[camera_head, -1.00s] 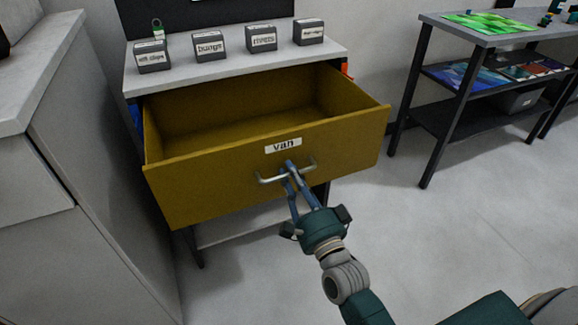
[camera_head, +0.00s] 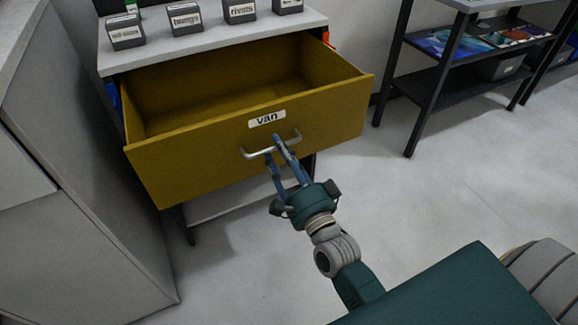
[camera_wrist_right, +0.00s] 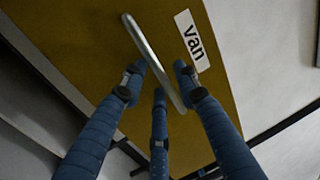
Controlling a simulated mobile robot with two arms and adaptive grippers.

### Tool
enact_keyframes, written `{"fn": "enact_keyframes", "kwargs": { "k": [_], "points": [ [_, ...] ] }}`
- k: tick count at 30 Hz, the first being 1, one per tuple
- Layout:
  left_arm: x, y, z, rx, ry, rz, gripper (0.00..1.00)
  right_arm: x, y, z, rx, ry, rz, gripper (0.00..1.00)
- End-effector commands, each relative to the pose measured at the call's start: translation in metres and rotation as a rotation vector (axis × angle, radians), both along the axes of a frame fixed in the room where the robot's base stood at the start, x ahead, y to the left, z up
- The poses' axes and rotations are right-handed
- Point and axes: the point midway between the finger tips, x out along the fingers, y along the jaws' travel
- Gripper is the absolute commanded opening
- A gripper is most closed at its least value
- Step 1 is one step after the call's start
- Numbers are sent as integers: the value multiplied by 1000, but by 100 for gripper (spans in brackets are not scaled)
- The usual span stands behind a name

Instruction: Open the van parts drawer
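The van parts drawer (camera_head: 190,165) is mustard yellow, pulled well out of its grey-topped cabinet, and looks empty inside. Its front bears a white "van" label (camera_head: 267,119), which also shows in the right wrist view (camera_wrist_right: 192,40). Below the label is a metal bar handle (camera_head: 256,154), seen close up in the right wrist view (camera_wrist_right: 146,52). My right gripper (camera_head: 275,148) is at the handle, its blue fingers on either side of the bar. In the wrist view the fingertips (camera_wrist_right: 160,72) stand apart, with gaps to the bar. My left gripper is not in view.
Labelled grey bins (camera_head: 186,18) stand on the cabinet top (camera_head: 215,42). A grey cabinet (camera_head: 75,215) stands close on the left. A dark-framed shelf table (camera_head: 438,95) is at the right. The floor (camera_head: 430,190) between is clear.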

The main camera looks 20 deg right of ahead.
Motion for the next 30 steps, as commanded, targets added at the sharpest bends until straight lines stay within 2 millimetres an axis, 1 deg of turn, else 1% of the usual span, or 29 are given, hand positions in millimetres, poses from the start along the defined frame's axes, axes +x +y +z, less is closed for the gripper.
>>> {"fn": "enact_keyframes", "kwargs": {
  "k": [9, 12, 15, 18, 21, 30],
  "points": [
    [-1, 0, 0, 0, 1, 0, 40, -65, -2, -14, -2, 4, 1, 30],
    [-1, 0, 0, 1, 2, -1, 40, -83, -3, -17, -2, 3, 2, 30],
    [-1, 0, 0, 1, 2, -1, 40, -96, -3, -19, -1, 1, 1, 30],
    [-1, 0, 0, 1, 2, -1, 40, -104, -4, -20, -2, -1, 1, 30],
    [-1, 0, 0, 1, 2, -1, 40, -107, -4, -20, -1, -2, 0, 30],
    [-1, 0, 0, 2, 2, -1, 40, -107, -4, -20, -1, -3, 0, 30]
  ]
}}
